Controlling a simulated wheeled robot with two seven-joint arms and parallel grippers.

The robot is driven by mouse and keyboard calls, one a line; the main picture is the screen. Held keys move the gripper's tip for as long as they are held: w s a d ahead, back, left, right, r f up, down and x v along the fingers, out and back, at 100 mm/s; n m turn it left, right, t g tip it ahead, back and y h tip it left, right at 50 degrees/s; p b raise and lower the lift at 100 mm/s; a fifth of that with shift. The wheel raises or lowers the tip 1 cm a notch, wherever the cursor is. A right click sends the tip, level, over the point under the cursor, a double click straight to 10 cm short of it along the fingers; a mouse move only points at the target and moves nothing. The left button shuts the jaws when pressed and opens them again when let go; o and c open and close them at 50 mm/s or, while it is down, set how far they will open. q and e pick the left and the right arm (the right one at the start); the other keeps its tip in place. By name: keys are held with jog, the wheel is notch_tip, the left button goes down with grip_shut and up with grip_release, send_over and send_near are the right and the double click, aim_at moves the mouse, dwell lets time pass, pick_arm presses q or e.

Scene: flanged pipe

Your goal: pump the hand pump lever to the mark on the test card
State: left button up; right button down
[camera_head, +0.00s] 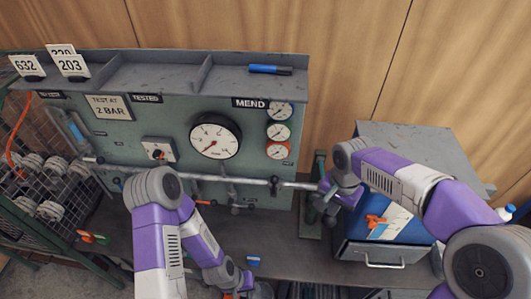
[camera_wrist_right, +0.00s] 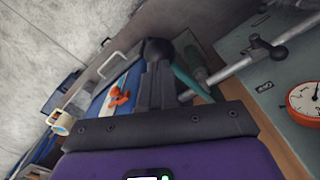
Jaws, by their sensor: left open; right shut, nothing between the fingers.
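The test card (camera_head: 109,107), reading "TEST AT 2 BAR", is on the upper left of the green panel. The big round gauge (camera_head: 215,136) is right of it; its reading is too small to tell. My right gripper (camera_head: 326,208) is by the right end of the grey pipe (camera_head: 235,180). In the right wrist view its dark fingers (camera_wrist_right: 155,85) are together, with a dark round knob (camera_wrist_right: 158,48) at their tips; I cannot tell whether they touch. My left gripper (camera_head: 243,284) is low at the bottom edge, open, its fingers partly hidden. I cannot make out the pump lever clearly.
A blue marker (camera_head: 270,69) lies on the top shelf. A wire rack (camera_head: 40,175) is at left.

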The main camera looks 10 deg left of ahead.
dwell(0.5)
jog(key=shift+f+b, duration=7.15)
jog(key=shift+f, duration=2.35)
notch_tip(320, 180, up, 19)
jog(key=p, duration=1.5)
jog(key=shift+r+p, duration=0.1)
jog(key=shift+p, duration=0.3)
jog(key=shift+f+b, duration=5)
jog(key=shift+f, duration=1.55)
notch_tip(320, 180, up, 13)
jog(key=p, duration=1)
jog(key=shift+p, duration=0.4)
